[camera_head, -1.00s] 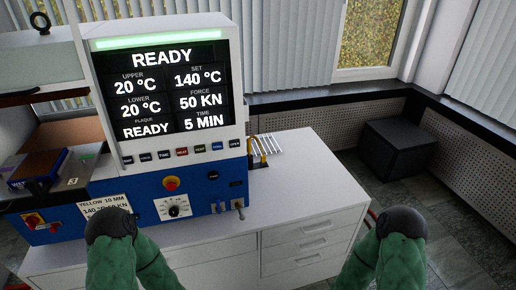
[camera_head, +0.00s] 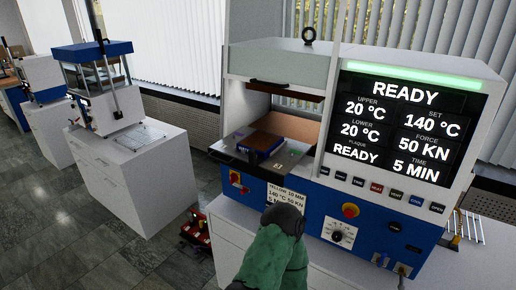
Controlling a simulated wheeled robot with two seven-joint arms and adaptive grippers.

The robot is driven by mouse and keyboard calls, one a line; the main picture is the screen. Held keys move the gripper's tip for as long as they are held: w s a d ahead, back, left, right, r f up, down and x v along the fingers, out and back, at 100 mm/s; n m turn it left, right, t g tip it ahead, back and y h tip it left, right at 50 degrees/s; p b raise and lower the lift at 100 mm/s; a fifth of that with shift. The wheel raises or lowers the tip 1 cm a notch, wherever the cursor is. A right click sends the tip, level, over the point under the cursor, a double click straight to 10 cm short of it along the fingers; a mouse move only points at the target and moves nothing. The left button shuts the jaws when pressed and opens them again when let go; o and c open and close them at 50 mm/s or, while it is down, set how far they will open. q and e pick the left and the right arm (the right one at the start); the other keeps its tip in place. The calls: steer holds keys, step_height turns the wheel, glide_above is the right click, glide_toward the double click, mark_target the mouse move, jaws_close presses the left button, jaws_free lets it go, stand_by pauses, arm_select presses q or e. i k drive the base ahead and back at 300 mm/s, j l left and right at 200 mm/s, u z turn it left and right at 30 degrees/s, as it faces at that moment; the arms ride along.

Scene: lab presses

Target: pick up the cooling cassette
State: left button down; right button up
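I cannot tell for certain which thing is the cooling cassette. A flat block with a dark brown top and blue sides (camera_head: 258,141) lies in the open bay of the press (camera_head: 350,208), left of the display. A small rack of pale bars with yellow parts (camera_head: 466,228) stands at the right of the press, cut by the picture's edge. A green sleeved part of my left arm with a dark round joint shows at the bottom middle, in front of the press. Neither gripper is in view.
The press display reads READY. A white cabinet (camera_head: 135,185) at the left carries a smaller blue-topped machine (camera_head: 100,85), with another station behind it. A red object (camera_head: 196,228) is on the floor between the cabinets. Grey tiled floor (camera_head: 70,225) is clear at the left.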

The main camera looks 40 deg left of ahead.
mark_target(260, 143)
steer(key=u, duration=1.5)
